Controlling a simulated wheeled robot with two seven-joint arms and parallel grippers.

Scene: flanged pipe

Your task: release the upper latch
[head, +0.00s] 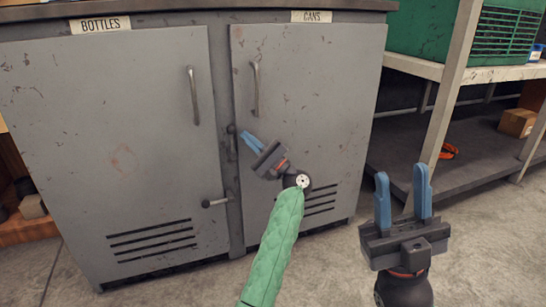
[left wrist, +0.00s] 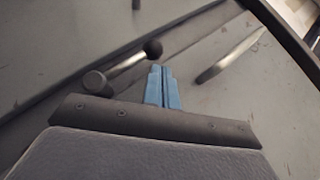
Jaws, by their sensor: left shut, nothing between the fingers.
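The upper latch (head: 232,140) is a small dark lever on the post between two grey cabinet doors. It stands about upright in the head view. My left gripper (head: 247,137) is shut and empty, its blue fingertips just right of this latch in that view. In the left wrist view, the shut fingers (left wrist: 157,70) lie beside a lever with a dark round knob (left wrist: 153,48), apparently the upper latch; I cannot tell whether they touch. The lower latch (head: 215,202) lies about level. My right gripper (head: 401,171) is open and empty, at the right.
The left door (head: 100,130) is labelled BOTTLES, the right door (head: 330,120) CANS; both look closed. The CANS handle (head: 255,90) is above my left gripper. A shelf (head: 400,66) with a green crate (head: 420,35) stands right. The floor in front is clear.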

